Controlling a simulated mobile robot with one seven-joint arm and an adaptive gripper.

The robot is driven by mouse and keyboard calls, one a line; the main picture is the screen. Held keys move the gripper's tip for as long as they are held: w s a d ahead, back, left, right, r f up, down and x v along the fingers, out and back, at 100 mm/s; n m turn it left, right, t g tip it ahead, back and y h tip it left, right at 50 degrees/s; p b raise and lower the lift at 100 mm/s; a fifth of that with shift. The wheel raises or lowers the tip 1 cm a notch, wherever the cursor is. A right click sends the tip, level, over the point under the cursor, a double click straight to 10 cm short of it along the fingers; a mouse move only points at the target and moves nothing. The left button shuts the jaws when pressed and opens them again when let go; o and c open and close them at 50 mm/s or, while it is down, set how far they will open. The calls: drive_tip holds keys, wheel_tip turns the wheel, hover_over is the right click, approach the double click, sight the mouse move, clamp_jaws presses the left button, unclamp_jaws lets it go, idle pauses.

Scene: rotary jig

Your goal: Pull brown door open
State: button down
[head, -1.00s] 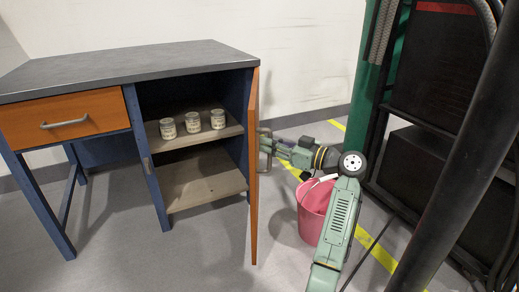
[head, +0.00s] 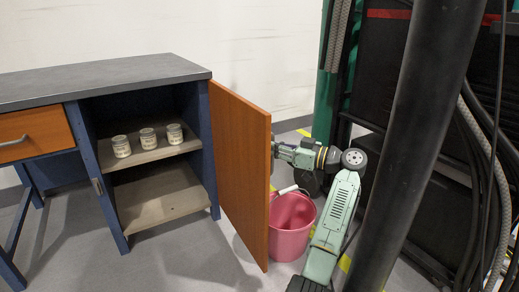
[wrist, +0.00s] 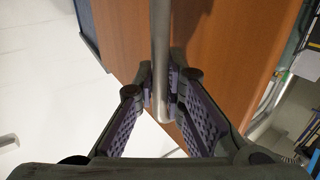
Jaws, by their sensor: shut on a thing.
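The brown door (head: 238,165) of the desk's cupboard stands wide open, swung out to the right of the opening. Its outer face fills much of the wrist view (wrist: 225,60). A metal bar handle (wrist: 161,60) runs down that face. My gripper (wrist: 160,92) is shut on the handle, with one finger on each side of the bar. In the head view the door hides my fingertips and the handle; my wrist shows just right of the door's edge. The open cupboard (head: 112,190) shows a shelf inside.
Three small jars (head: 147,138) stand on the cupboard shelf. A pink bucket (head: 290,228) stands on the floor just right of the door, below my arm. Black equipment with cables (head: 400,80) is at the right. Floor in front of the cupboard is clear.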

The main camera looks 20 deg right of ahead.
drive_tip(key=shift+w+d, duration=0.1)
drive_tip(key=shift+d, duration=0.2)
drive_tip(key=c, duration=1.7)
unclamp_jaws()
drive_tip(key=shift+o, duration=0.2)
